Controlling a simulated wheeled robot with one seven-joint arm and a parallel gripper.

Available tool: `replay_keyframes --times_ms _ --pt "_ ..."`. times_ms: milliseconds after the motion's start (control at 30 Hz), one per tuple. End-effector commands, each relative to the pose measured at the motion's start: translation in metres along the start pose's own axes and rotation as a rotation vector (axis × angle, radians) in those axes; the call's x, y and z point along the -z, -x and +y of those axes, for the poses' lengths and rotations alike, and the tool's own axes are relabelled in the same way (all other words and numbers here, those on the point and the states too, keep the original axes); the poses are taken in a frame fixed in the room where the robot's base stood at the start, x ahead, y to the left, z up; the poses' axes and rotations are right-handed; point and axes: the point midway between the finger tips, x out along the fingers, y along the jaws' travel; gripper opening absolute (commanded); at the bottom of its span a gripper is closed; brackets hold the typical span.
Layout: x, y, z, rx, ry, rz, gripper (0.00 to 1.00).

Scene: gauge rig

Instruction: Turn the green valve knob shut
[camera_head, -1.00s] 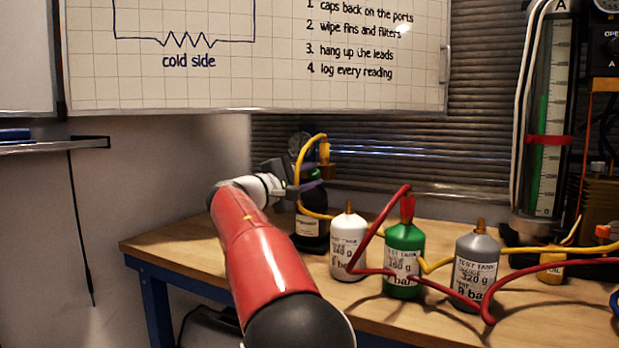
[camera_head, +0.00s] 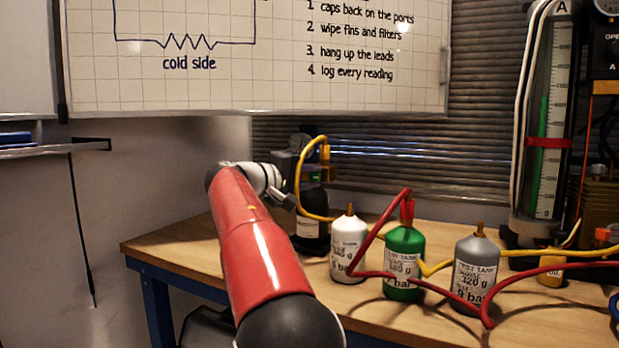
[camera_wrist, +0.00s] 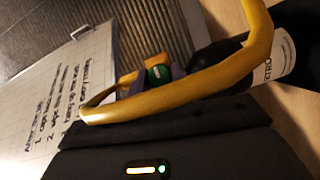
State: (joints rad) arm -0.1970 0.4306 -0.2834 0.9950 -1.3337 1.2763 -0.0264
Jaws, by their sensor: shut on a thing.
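The green valve knob (camera_wrist: 158,73) shows as a small green disc in the wrist view, partly behind the yellow hose. My gripper (camera_wrist: 152,79) has its purple fingertips on either side of it and is shut on it. In the head view my gripper (camera_head: 308,173) is at the top of the dark bottle (camera_head: 311,222) at the back left of the bench. There the knob is hard to make out among the fingers and fittings. The dark bottle stands upright, with a yellow fitting (camera_head: 324,153) above it.
The yellow hose (camera_wrist: 190,95) loops close in front of my wrist camera. A white tank (camera_head: 348,247), a green tank (camera_head: 404,262) and a grey tank (camera_head: 476,272) stand right of the dark bottle. A red hose (camera_head: 376,236) runs among them. The bench's (camera_head: 185,250) left end is clear.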

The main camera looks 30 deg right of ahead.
Motion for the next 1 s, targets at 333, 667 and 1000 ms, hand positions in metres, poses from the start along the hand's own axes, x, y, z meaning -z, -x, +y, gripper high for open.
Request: replay_keyframes --times_ms 333,667,1000 --pt "0.0 0.0 -0.002 0.002 0.001 -0.002 0.29" --pt "0.0 0.0 -0.001 0.001 0.001 -0.001 0.47" --pt "0.001 0.033 -0.001 0.001 0.0 0.003 0.47"
